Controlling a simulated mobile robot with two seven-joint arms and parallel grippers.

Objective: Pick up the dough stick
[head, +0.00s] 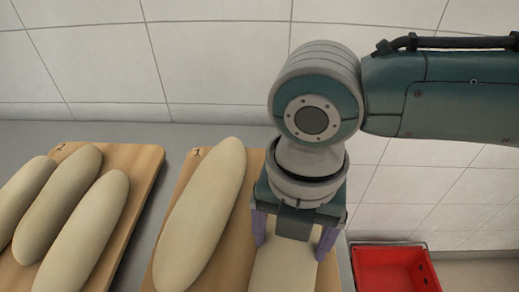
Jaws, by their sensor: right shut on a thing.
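My right gripper (291,242) points down over the right side of the wooden board marked 1 (237,225). Its two purple fingers stand on either side of a pale dough stick (283,272) and are shut on it. The far end of this stick is hidden under the gripper, and its near end runs out of the picture. A second dough stick (202,213) lies slantwise on the same board, left of the gripper. My left gripper is not in view.
Another wooden board (140,168) at the left, marked 2, bears three dough sticks (85,235). A grey counter (200,133) lies under the boards, with a tiled wall behind. A red crate (395,272) stands lower right, beyond the board.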

